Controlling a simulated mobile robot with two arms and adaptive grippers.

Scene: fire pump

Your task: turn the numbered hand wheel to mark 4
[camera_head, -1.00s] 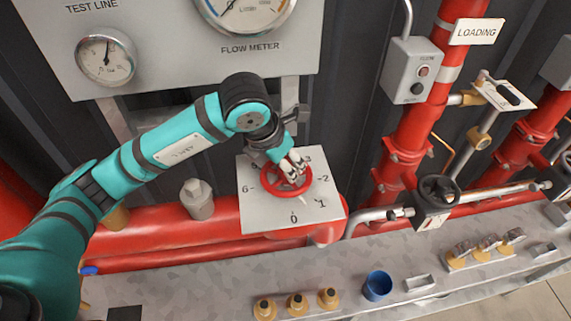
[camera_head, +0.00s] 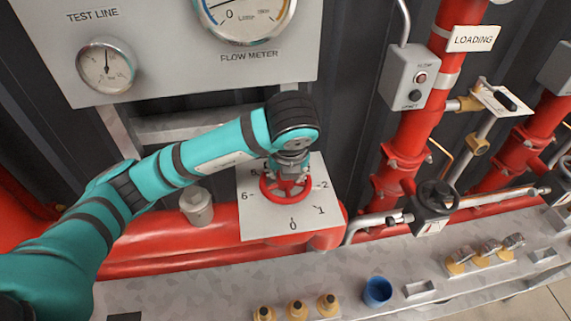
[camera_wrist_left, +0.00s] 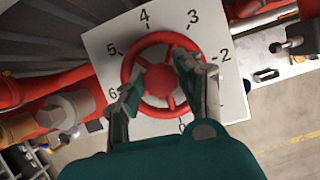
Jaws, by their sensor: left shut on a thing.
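The red hand wheel (camera_head: 272,196) sits on a white numbered plate (camera_head: 262,228); the wheel also shows in the left wrist view (camera_wrist_left: 161,80). On the plate (camera_wrist_left: 101,47) I read 4 at the top, 5 and 6 to the left and 3 and 2 to the right. My left gripper (camera_head: 287,176) points down onto the wheel from above. In the left wrist view its fingers (camera_wrist_left: 161,68) are on either side of the hub, shut on the wheel. The wheel's pointer is not clear. My right gripper is not in view.
A flow meter (camera_head: 243,14) and a test line gauge (camera_head: 105,66) are on the panel behind. A red pipe (camera_head: 150,234) runs below the plate. A blue cup (camera_head: 377,290) and several brass fittings (camera_head: 297,310) stand on the grey ledge (camera_head: 210,290).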

